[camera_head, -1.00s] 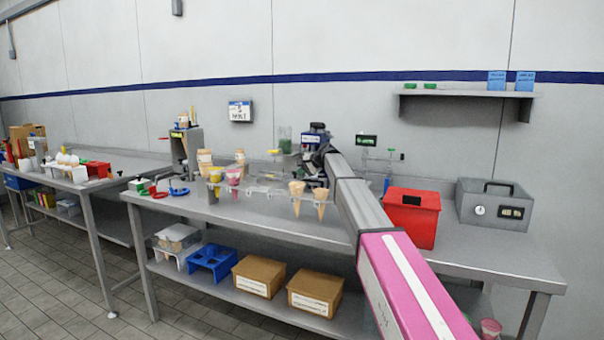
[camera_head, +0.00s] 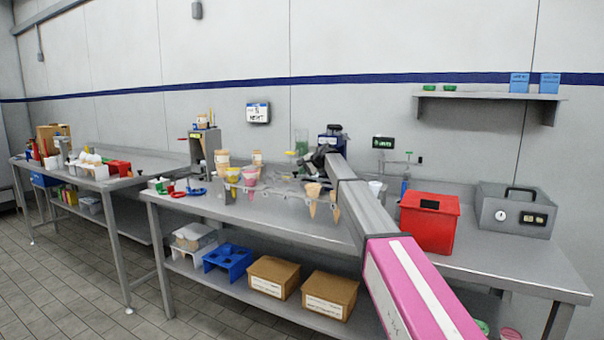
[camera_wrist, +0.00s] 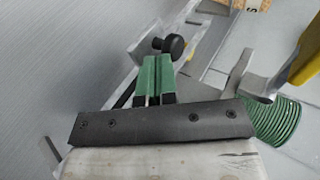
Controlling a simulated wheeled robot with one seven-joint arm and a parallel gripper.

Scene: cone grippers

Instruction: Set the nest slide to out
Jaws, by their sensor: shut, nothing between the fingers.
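My gripper (camera_wrist: 155,62) shows in the wrist view as two green fingers side by side, shut with nothing between them. A black round knob (camera_wrist: 172,46) on a short stem sits just beyond the fingertips, beside a pale metal bar. It may belong to the nest slide, but I cannot tell for sure, nor whether the fingers touch it. In the head view my arm reaches over the bench to the clear and grey fixture area (camera_head: 275,187) behind the cones. The slide's position is too small to read there, and my arm partly hides that area.
A green coil (camera_wrist: 272,120) and a yellow part (camera_wrist: 306,60) lie right of the fingers. A red bin (camera_head: 430,225) and a grey case (camera_head: 515,212) stand right of my arm. Cups (camera_head: 233,176) stand left.

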